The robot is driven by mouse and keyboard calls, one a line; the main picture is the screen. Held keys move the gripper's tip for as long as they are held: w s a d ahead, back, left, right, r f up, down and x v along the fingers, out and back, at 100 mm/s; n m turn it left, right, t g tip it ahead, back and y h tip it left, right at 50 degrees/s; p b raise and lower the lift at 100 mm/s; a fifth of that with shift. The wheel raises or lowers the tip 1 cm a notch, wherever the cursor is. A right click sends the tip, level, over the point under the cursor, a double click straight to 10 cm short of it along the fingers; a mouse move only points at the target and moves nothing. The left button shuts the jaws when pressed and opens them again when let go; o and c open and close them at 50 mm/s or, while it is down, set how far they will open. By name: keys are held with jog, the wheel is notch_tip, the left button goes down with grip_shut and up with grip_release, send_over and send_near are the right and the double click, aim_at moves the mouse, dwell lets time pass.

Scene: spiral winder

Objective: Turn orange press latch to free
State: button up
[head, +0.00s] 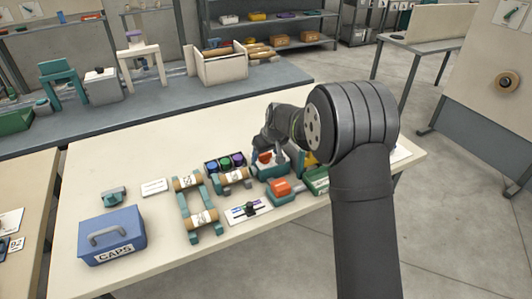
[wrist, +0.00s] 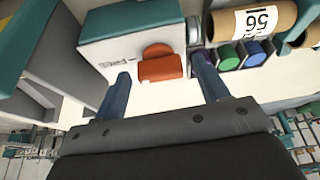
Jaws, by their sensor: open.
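The orange press latch (wrist: 161,68) shows in the wrist view as a short rounded orange piece on the front of a white and teal press (wrist: 130,30). In the head view the press (head: 270,170) is partly hidden by my arm, and a bit of the orange latch (head: 265,157) shows. My gripper (wrist: 163,72) is open, its two blue fingers apart on the left and right of the latch in the wrist view. Nothing is held between them. I cannot tell whether either finger touches the latch. In the head view my gripper (head: 260,153) is at the press.
A rack of coloured caps (head: 225,162) stands left of the press; cardboard tubes (head: 203,217) rest on teal stands. A teal device with an orange-red top (head: 280,187) stands in front. A blue CAPS box (head: 112,235) is at left. The table's back left is clear.

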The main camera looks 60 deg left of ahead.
jog(key=c, duration=1)
jog(key=shift+m, duration=0.5)
jog(key=o, duration=1)
jog(key=shift+r, duration=0.1)
jog(key=v, duration=1.7)
jog(key=shift+s+r, duration=0.2)
jog(key=shift+s, duration=0.2)
jog(key=shift+f, duration=0.1)
